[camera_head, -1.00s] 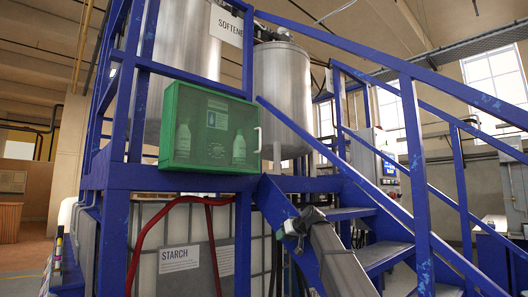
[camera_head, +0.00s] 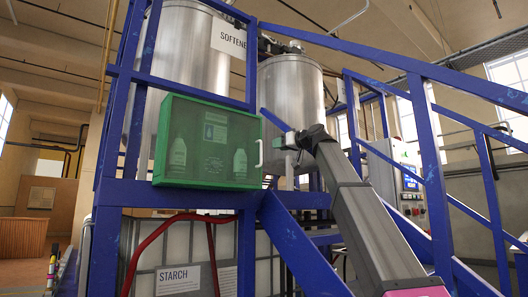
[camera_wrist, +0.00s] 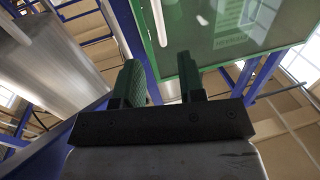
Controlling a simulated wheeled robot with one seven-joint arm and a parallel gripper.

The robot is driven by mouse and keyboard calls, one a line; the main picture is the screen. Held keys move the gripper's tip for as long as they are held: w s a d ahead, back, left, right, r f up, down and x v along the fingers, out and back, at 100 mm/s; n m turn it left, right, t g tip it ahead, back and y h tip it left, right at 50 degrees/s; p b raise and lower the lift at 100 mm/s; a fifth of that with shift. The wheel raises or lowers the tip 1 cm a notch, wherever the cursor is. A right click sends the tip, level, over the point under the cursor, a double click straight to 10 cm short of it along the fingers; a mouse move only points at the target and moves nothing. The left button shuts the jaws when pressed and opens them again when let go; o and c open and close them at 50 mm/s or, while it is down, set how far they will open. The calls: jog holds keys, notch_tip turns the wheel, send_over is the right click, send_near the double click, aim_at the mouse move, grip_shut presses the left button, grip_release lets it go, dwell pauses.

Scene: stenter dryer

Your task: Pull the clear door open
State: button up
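The green-framed cabinet (camera_head: 165,142) has a clear door (camera_head: 210,150) over its front, with two white bottles behind it. A white upright handle (camera_head: 260,154) is at the door's right edge; the door looks closed. My gripper (camera_head: 279,143) is just right of the handle in the head view. In the wrist view my gripper (camera_wrist: 158,62) is open, with a gap between its two green-padded fingers. There the handle (camera_wrist: 160,22) appears beyond the fingertips, in line with the gap. The fingers look apart from it, and nothing is between them.
Blue stair rails (camera_head: 425,150) and posts stand close around my arm. Metal tanks (camera_head: 290,95) stand behind the cabinet. A blue beam (camera_head: 175,195) runs under the cabinet, above a caged white starch container (camera_head: 190,245) with a red hose.

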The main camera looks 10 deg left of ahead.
send_over(261, 162)
jog(key=shift+w+a, duration=0.1)
jog(key=shift+w, duration=0.25)
jog(key=shift+c, duration=0.3)
grip_shut()
